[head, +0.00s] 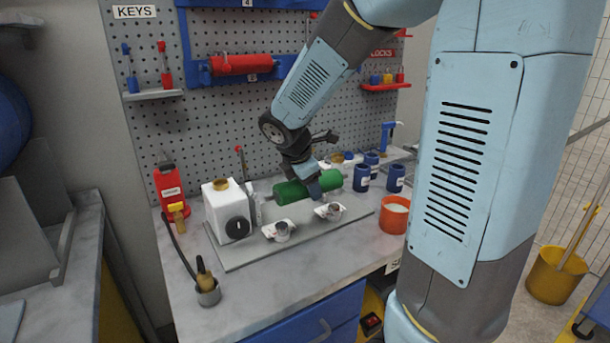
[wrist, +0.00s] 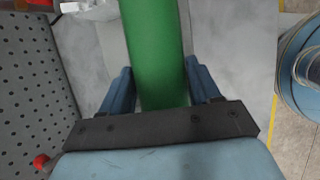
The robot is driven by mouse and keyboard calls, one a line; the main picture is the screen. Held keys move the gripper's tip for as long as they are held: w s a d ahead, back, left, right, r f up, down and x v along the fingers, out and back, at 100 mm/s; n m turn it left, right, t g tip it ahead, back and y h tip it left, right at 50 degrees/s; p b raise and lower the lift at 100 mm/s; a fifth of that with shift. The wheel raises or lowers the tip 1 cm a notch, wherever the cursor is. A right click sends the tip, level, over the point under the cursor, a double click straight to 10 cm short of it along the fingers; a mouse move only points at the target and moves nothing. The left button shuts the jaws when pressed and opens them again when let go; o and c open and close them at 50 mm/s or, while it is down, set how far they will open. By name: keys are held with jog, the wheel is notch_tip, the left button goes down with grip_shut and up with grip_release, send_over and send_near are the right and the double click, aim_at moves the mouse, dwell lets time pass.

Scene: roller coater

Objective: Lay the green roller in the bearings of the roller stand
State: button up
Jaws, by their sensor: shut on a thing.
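The green roller (head: 291,191) is held by my gripper (head: 312,184) above the bench, behind and above the roller stand. In the wrist view the green roller (wrist: 153,55) runs between the two blue fingers of my gripper (wrist: 158,88). The roller stand has a grey base plate (head: 240,256) and two bearings, a left one (head: 281,230) and a right one (head: 331,211). The roller lies roughly level, tilted up slightly to the right in the picture. No contact between roller and bearings shows.
A white box with a black knob (head: 226,211) stands at the plate's left end. An orange cup (head: 394,214) and several blue cups (head: 361,178) stand to the right. A pegboard (head: 256,110) rises behind.

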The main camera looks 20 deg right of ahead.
jog(key=shift+w, duration=1.25)
jog(key=w+a+f, duration=0.2)
jog(key=w+f, duration=0.2)
jog(key=w, duration=0.5)
jog(key=shift+w, duration=0.35)
jog(key=shift+s+a, duration=0.1)
dwell(0.4)
jog(key=shift+f, duration=0.2)
dwell(0.5)
jog(key=o, duration=1.1)
jog(key=shift+c, duration=0.2)
